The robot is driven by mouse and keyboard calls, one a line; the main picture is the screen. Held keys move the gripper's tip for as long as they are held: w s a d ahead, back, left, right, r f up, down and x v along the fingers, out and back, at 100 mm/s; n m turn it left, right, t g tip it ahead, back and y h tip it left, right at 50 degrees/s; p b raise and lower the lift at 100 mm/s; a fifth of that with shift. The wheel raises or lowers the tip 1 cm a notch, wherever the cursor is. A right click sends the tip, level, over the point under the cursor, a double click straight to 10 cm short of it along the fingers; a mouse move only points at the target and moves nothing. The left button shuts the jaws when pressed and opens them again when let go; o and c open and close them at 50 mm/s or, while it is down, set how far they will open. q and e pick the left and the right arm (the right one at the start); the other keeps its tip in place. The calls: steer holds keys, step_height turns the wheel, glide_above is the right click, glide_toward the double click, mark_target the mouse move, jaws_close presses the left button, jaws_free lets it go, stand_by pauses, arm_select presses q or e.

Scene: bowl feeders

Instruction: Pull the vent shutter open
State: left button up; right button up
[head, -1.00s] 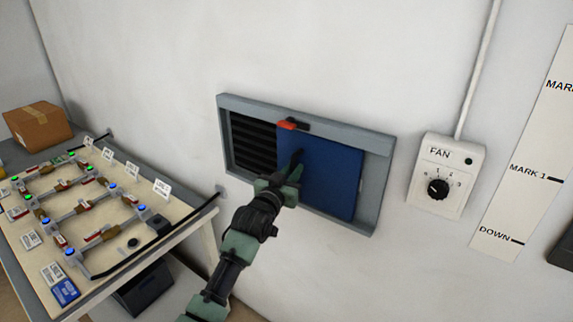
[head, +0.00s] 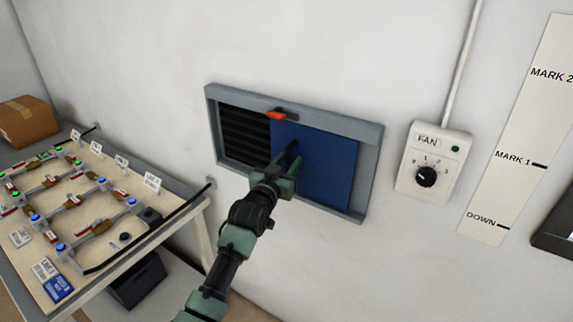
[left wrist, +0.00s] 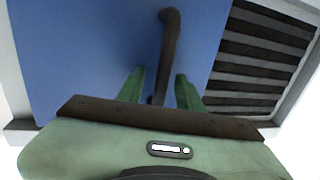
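The vent shutter (head: 325,165) is a blue panel in a grey wall frame (head: 368,185). It covers the middle and right of the opening; dark slats (head: 243,140) are bare at the left. A red tab (head: 275,114) sits on the top rail by the panel's upper left corner. My left gripper (head: 287,168) is at the panel's dark upright handle (head: 292,148). In the left wrist view, the handle (left wrist: 166,50) runs down between the two green fingers (left wrist: 160,90), which stand apart with gaps beside it. My right gripper is not in view.
A fan switch box (head: 433,160) and a marked strip (head: 510,150) are on the wall to the right. A workbench with piping (head: 95,205) stands at the left, with a cardboard box (head: 25,120) behind.

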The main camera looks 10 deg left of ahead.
arm_select(q)
steer(key=s+a+b, duration=0.1)
steer(key=s, duration=0.6)
steer(key=shift+s+b, duration=0.3)
steer(key=shift+b, duration=0.1)
steer(key=shift+f, duration=0.1)
steer(key=s+a+f+g+y+b, duration=0.1)
steer(key=s+f+g, duration=0.25)
steer(key=f, duration=1.35)
steer(key=s+a+f+g, duration=0.1)
steer(key=s+f+g, duration=0.3)
steer(key=f, duration=1.4)
steer(key=s+a+f+g+y, duration=0.1)
steer(key=s+f+g, duration=0.2)
steer(key=s+f, duration=1.55)
steer(key=s+a+f+g, duration=0.1)
steer(key=s+f, duration=0.4)
steer(key=s, duration=0.6)
steer(key=s+a+f+g+b, duration=0.1)
steer(key=s+f+g, duration=0.2)
steer(key=s, duration=0.8)
steer(key=s+a+f+g, duration=0.1)
steer(key=s+f, duration=0.5)
steer(key=s, duration=0.6)
steer(key=shift+a+f+m+g+y, duration=0.3)
steer(key=shift+f+g+y, duration=0.1)
steer(key=shift+g, duration=0.25)
